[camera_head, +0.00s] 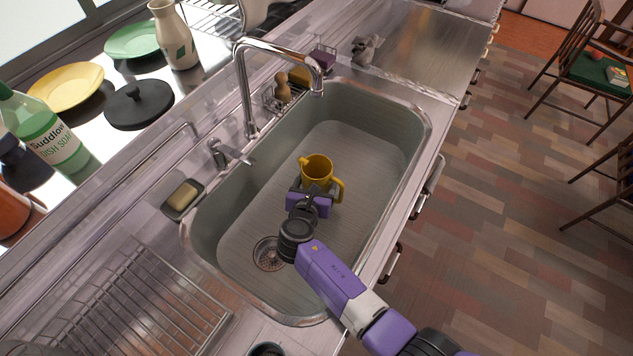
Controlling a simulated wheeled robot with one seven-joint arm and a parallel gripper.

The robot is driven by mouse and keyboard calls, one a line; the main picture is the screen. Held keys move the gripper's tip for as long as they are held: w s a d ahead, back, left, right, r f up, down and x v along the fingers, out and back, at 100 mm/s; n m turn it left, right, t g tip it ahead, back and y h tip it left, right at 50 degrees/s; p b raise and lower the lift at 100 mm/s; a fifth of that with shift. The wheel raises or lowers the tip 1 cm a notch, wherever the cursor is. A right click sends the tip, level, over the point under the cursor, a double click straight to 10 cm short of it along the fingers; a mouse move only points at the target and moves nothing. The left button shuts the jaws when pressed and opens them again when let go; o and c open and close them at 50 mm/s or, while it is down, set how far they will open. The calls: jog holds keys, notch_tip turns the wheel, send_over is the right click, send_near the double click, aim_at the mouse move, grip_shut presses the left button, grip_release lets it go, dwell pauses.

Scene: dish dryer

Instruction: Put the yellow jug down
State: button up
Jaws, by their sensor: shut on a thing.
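The yellow jug (318,168) is inside the metal sink (240,228), near its middle. It looks roughly upright, with its open rim facing up and its handle on the right. My gripper (316,189) reaches in from the lower right and is shut on the jug at its near side. The gripper hides the jug's lower part, so I cannot tell whether its base touches the sink floor.
The tap (246,95) arches over the sink's far left side. The drain (268,254) lies in the near part of the floor. A soap dish (184,199) sits on the left rim. A wire rack (125,310) stands at lower left. The sink floor around the jug is clear.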

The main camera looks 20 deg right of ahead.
jog(key=shift+f, duration=0.15)
jog(key=o, duration=1.5)
jog(key=shift+s+r, duration=0.1)
jog(key=shift+r, duration=0.15)
jog(key=p+v, duration=0.1)
jog(key=v, duration=1.1)
